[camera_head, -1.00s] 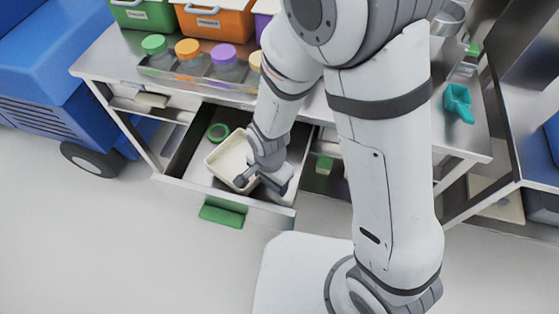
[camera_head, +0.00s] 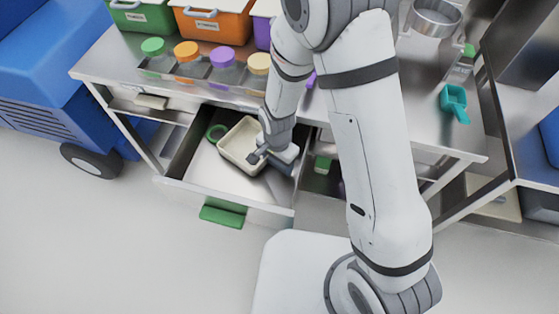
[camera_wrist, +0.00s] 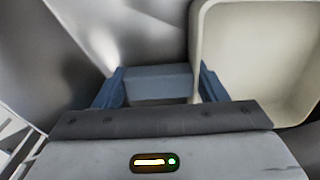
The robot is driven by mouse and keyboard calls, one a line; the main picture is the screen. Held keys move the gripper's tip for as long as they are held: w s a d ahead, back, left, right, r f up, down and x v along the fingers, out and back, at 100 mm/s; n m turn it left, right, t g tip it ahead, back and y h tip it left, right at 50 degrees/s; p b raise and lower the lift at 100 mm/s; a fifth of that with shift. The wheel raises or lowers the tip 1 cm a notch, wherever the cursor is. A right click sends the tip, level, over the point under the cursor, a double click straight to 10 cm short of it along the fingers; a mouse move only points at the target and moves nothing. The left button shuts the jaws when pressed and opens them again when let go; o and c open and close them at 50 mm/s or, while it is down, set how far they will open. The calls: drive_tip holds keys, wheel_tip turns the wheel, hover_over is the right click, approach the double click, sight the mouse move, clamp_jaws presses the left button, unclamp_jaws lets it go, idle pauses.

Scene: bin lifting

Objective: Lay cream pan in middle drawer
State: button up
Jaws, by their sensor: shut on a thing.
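The cream pan (camera_head: 238,143) is a shallow rectangular tray inside the open drawer (camera_head: 207,176), toward its back. The drawer has a green handle (camera_head: 222,215) on its front. My gripper (camera_head: 256,157) is at the pan's right front side, shut on its rim. In the wrist view the pan (camera_wrist: 250,60) fills the upper right, and one finger of my gripper (camera_wrist: 160,88) overlaps its near wall. Whether the pan touches the drawer floor I cannot tell. Part of its right side is hidden by my gripper.
A green ring (camera_head: 217,132) lies in the drawer left of the pan. Jars with coloured lids (camera_head: 188,60) stand on the counter above. A teal scoop (camera_head: 455,102) lies at right. A blue cart (camera_head: 50,70) stands at left. The drawer's front half is bare.

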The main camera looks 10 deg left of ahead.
drive_tip(key=shift+f, duration=0.2)
drive_tip(key=o, duration=1)
drive_tip(key=shift+r, duration=0.15)
wheel_tip(320, 180, up, 12)
drive_tip(key=d+r+n+t, duration=0.1)
drive_tip(key=d+r+n, duration=0.1)
drive_tip(key=d+r, duration=0.85)
drive_tip(key=s+d+r+n, duration=0.1)
drive_tip(key=s+d+r, duration=0.2)
drive_tip(key=d, duration=0.3)
drive_tip(key=s+d+r+n+t, duration=0.1)
drive_tip(key=s+d+r+n, duration=0.1)
drive_tip(key=d, duration=0.5)
drive_tip(key=s+r, duration=0.1)
drive_tip(key=s, duration=0.1)
drive_tip(key=shift+s+d+r+t, duration=0.3)
drive_tip(key=shift+r, duration=0.05)
